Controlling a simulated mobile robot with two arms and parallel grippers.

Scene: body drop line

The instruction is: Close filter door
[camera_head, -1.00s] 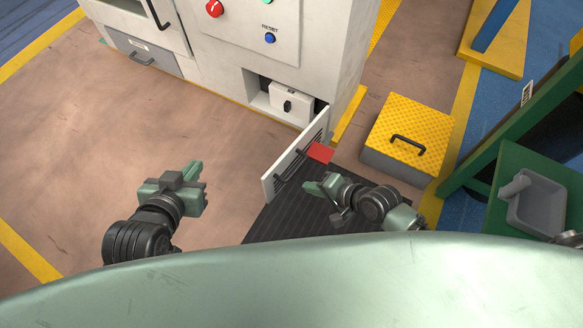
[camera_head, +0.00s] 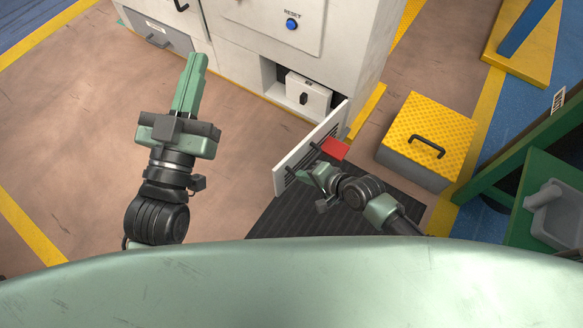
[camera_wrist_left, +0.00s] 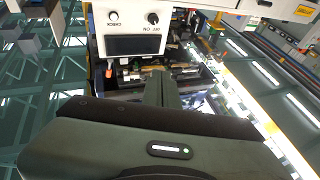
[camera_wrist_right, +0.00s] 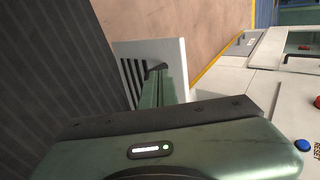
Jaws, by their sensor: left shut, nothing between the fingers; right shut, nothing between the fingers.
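The filter door (camera_head: 304,148), a white panel with dark slots and dark handles, stands open, swung out from the low recess (camera_head: 271,76) in the white machine. Its slotted face also shows in the right wrist view (camera_wrist_right: 124,50). My left gripper (camera_head: 196,62) is shut, empty, held left of the door and pointing toward the machine.
A white box with a black knob (camera_head: 304,98) sits inside the recess. A yellow-topped step with a handle (camera_head: 427,125) stands right of the door. A dark mat (camera_head: 350,218) lies below. A green stand with a grey tray (camera_head: 556,212) is at far right. Floor at left is clear.

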